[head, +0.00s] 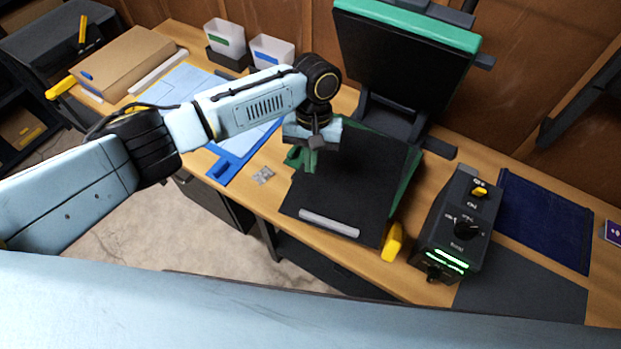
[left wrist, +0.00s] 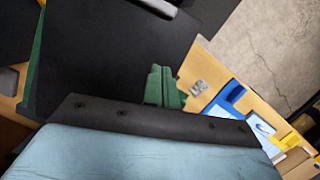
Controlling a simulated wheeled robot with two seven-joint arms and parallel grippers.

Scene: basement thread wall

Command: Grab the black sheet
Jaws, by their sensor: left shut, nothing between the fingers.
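The black sheet (head: 350,190) lies flat on the green base of the press on the workbench, with a grey bar (head: 329,222) along its front edge. My left gripper (head: 310,165) points down over the left part of the sheet, its green fingers shut and empty. I cannot tell whether the fingertips touch the sheet. In the left wrist view the black sheet (left wrist: 110,55) fills the upper left, and the shut green fingers (left wrist: 160,90) are near its edge. My right gripper is not in view.
The press's raised black plate (head: 400,60) stands behind the sheet. A control box (head: 457,225) and a yellow handle (head: 393,241) are on the right. A blue tray (head: 225,170), two white bins and a cardboard box (head: 125,62) are on the left.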

